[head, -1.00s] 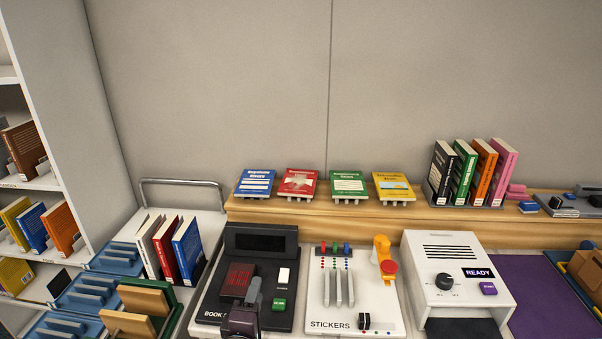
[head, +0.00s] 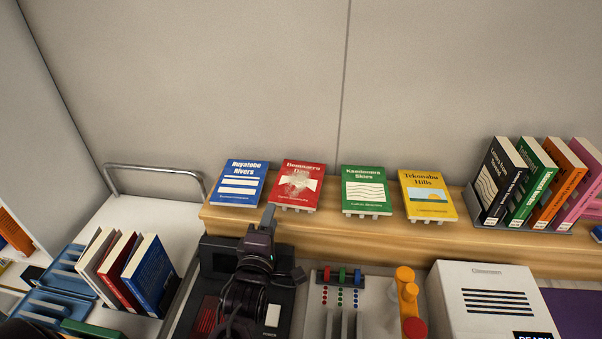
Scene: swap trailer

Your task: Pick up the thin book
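Four books lie face up on small white stands on a wooden ledge in the head view: a blue one (head: 239,184), a red one (head: 297,185), a green one (head: 368,189) and a yellow one (head: 427,195). All look fairly thin; I cannot tell which is the thin book. My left gripper (head: 268,218) is raised in front of the ledge, just below the gap between the blue and red books. It appears apart from both, and no book shows in it. Its finger opening is not clear from this angle. My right gripper is out of view.
A black machine (head: 219,262) stands below my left gripper, with a sticker panel (head: 318,300) and a white box machine (head: 490,285) to its right. Upright books (head: 152,274) stand on the left cart; more (head: 500,180) stand in a rack at the right of the wooden ledge (head: 330,228).

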